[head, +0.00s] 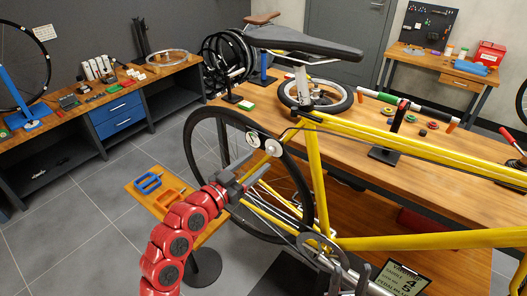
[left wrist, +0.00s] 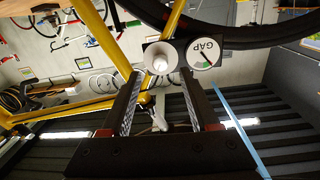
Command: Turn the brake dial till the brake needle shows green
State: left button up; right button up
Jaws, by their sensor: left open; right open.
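The brake dial (head: 273,147), a pale round knob, sits on the yellow bike (head: 313,160) by the rear wheel. Beside it is the white brake gauge (head: 253,138). In the left wrist view the dial (left wrist: 159,56) is just beyond the fingertips, roughly centred between them. The gauge (left wrist: 203,53) there reads GAP and has a green patch low on its face. Its needle is too small to read surely. My left gripper (head: 257,172) is open and empty, close to the dial.
The rear wheel (head: 202,150) is close to my left gripper. A small side table (head: 196,238) with blue and orange pedals stands left of the bike. A wooden workbench (head: 470,158) lies behind the bike. A card (head: 402,281) is at lower right. The floor at left is clear.

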aim_at(269, 153)
pick_arm(q)
jog(key=shift+p+x, duration=0.35)
jog(key=shift+x, duration=1.85)
grip_shut()
